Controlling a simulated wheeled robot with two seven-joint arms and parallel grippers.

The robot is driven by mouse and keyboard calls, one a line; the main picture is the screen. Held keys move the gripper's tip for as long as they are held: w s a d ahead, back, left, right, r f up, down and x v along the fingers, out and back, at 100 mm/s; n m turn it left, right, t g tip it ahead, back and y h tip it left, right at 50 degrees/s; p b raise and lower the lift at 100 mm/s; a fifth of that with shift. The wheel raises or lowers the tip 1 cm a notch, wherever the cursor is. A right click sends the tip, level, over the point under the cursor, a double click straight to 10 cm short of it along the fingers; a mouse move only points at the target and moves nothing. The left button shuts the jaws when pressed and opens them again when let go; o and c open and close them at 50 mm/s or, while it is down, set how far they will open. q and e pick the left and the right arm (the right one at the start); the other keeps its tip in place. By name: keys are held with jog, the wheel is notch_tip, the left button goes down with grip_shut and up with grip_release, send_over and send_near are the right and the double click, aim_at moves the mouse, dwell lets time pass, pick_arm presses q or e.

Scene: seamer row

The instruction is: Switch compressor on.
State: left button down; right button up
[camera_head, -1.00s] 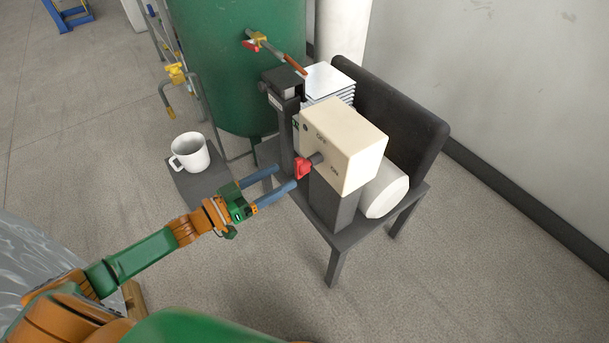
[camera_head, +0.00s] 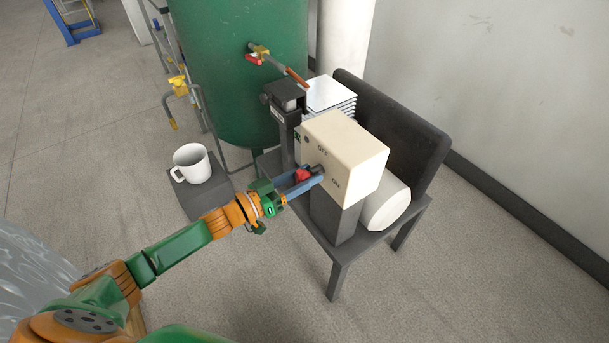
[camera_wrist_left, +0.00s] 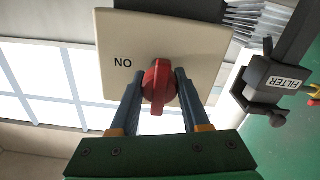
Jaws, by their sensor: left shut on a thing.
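The cream switch box (camera_head: 352,150) stands on a dark post, with OFF and ON lettering on its front face; it also fills the top of the left wrist view (camera_wrist_left: 190,45). Its red knob (camera_head: 302,175) is between the blue fingers of my left gripper (camera_head: 306,179). In the left wrist view the red knob (camera_wrist_left: 158,88) has one finger on each side, and the gripper is shut on it. One label shows upside down to the knob's left there. The fingers partly cover the knob in the head view, so I cannot tell exactly where it points. My right gripper is not in view.
A filter unit (camera_head: 285,97) stands close left of the box. A green tank (camera_head: 235,70) is behind. A white mug (camera_head: 191,163) sits on a low block.

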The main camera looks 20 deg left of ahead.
pick_arm(q)
jog(key=shift+m, duration=0.3)
jog(key=m, duration=0.3)
jog(key=shift+m, duration=0.4)
jog(key=m, duration=0.4)
jog(key=shift+m, duration=0.3)
jog(key=m, duration=0.4)
jog(key=shift+f+m, duration=0.1)
jog(key=shift+m, duration=0.2)
jog(key=m+b, duration=0.1)
jog(key=m, duration=0.3)
jog(key=shift+s+d, duration=0.1)
jog(key=shift+m, duration=0.3)
jog(key=shift+c, duration=1.9)
grip_release()
